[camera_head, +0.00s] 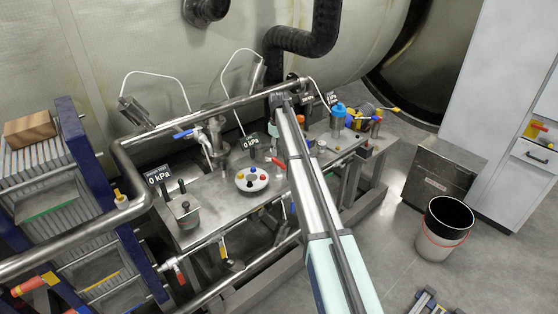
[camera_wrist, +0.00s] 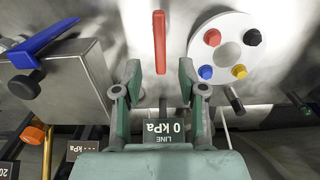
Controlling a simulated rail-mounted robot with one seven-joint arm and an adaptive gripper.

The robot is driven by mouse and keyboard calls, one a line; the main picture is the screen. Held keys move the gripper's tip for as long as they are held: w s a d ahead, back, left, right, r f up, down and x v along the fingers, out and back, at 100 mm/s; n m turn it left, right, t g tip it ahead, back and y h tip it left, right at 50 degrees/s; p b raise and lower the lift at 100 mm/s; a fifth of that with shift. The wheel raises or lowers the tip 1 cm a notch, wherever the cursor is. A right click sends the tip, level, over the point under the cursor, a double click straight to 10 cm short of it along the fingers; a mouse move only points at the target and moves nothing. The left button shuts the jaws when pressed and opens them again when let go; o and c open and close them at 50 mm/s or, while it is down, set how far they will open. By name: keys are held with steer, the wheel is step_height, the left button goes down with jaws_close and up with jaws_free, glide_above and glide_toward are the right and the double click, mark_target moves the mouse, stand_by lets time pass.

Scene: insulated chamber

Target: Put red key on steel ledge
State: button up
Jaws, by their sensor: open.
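A long red key (camera_wrist: 159,42) shows at the top middle of the wrist view, against a steel surface (camera_wrist: 285,25). My gripper (camera_wrist: 160,78) is open, with its two green-grey fingers apart. In the head view a small red piece (camera_head: 279,163) beside my arm looks like the same key. The steel bench (camera_head: 213,196) stretches below the pipe rail; I cannot tell which part is the steel ledge. My fingers are not clear in the head view.
A white disc with coloured knobs (camera_head: 252,180) sits on the bench; it also shows in the wrist view (camera_wrist: 228,22). A blue lever (camera_wrist: 45,40) and a steel box are at left. A pipe rail (camera_head: 215,112) runs above the bench. A bucket (camera_head: 443,235) stands on the floor.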

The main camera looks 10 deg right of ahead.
step_height(320, 180, up, 6)
steer(key=b, duration=0.1)
steer(key=shift+r, duration=0.2)
steer(key=s+f+m, duration=0.4)
steer(key=s+f, duration=2.1)
steer(key=s, duration=0.2)
steer(key=s+f+m+g+b, duration=0.1)
steer(key=s+f+g, duration=0.1)
steer(key=s+f, duration=0.8)
steer(key=s+f+g, duration=0.1)
steer(key=s+f, duration=0.4)
steer(key=s, duration=1.1)
steer(key=s+f+m+g+b, duration=0.1)
steer(key=s+f+g, duration=0.1)
steer(key=s+f, duration=0.8)
steer(key=s+f+g+b, duration=0.3)
steer(key=s+f+b, duration=0.5)
steer(key=f+b, duration=0.5)
steer(key=s+f+g+b, duration=0.3)
steer(key=s+f+b, duration=0.5)
steer(key=f+b, duration=0.5)
steer(key=b, duration=0.7)
steer(key=shift+s+a+g, duration=0.2)
steer(key=shift+s+g, duration=0.1)
steer(key=shift+s, duration=0.1)
